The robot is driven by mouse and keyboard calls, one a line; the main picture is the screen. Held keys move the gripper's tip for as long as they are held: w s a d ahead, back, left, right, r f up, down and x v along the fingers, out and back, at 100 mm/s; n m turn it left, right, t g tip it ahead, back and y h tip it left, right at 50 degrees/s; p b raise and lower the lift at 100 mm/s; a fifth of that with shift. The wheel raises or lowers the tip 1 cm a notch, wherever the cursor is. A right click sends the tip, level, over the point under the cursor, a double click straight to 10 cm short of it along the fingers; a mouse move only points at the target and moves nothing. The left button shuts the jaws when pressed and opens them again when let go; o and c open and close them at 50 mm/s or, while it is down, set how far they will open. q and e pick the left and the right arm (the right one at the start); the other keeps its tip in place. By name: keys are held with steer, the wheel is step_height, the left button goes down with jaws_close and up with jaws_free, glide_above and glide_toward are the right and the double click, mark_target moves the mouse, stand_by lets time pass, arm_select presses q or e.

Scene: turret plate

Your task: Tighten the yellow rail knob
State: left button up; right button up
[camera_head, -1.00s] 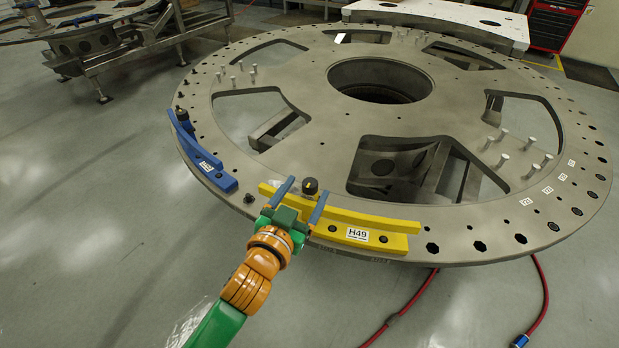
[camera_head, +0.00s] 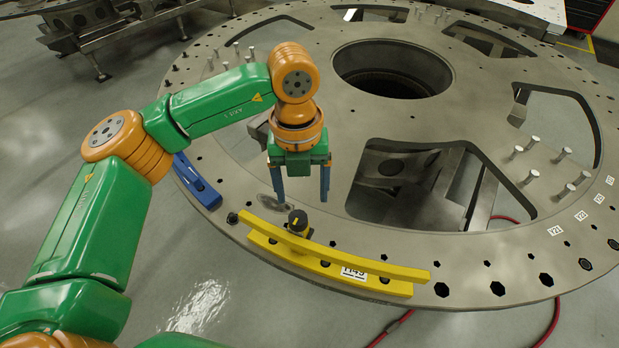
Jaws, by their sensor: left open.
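The yellow rail (camera_head: 375,268) lies along the near rim of the turret plate (camera_head: 460,263) and carries a white label. A black knob with a yellow mark (camera_head: 298,221) stands upright at the rail's left part, on its inner side. My left gripper (camera_head: 303,199) points down just above and behind the knob, its two blue fingers apart, with nothing seen between them. The fingers look clear of the knob, though the exact gap in depth is hard to tell. My right gripper is not in view.
A blue rail (camera_head: 196,182) sits on the rim to the left, partly behind my left arm. Large cutouts open in the plate, one just right of the gripper. Several upright pins (camera_head: 533,143) stand at the right. A red hose (camera_head: 392,328) runs on the floor below.

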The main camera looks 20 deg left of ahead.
mark_target(298, 216)
arm_select(q)
steer(key=f+p, duration=0.1)
steer(key=f, duration=0.1)
steer(key=s+f+p, duration=0.1)
steer(key=s+f, duration=0.1)
steer(key=f, duration=0.1)
steer(key=shift+a+f+p, duration=0.35)
steer(key=shift+a+p, duration=0.05)
steer(key=shift+w+f, duration=0.35)
steer(key=shift+w, duration=0.3)
steer(key=shift+c, duration=0.9)
steer(key=shift+s+r, duration=0.1)
steer(key=shift+s, duration=0.15)
jaws_close()
steer(key=shift+w, duration=0.1)
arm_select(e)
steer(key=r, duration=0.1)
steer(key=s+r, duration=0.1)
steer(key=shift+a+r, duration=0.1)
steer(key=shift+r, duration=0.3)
